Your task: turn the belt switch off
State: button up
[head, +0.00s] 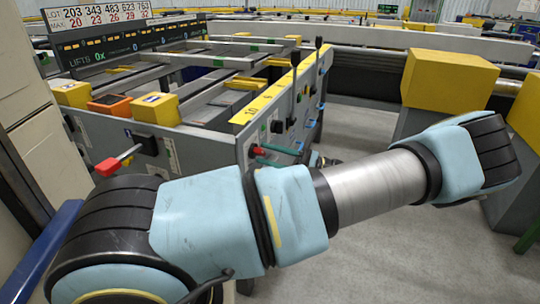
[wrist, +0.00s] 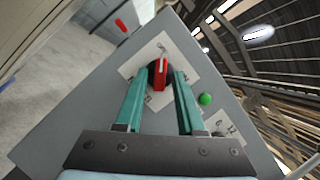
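The belt switch is a red rotary knob (wrist: 159,76) on a dark round base, on a white label plate on a grey panel. In the wrist view its bar points up the picture. My gripper (wrist: 160,78) has its two teal fingers open, one on each side of the knob, with a gap showing on both sides. I cannot tell whether the tips reach around the knob or stop short of it. In the head view the teal fingers (head: 277,150) show above my arm, beside the panel's end; the rest of the gripper is mostly hidden.
A green button (wrist: 206,99) and another small label sit right of the switch. In the head view a red-handled lever (head: 108,166) sticks out at left, below yellow and orange boxes. Yellow-topped posts (head: 448,80) stand at right. Grey floor is open between posts and table.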

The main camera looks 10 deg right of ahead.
jog(key=shift+o, duration=0.6)
jog(key=b+v, duration=0.1)
jog(key=v, duration=0.9)
jog(key=shift+d, duration=0.4)
jog(key=shift+s, duration=0.1)
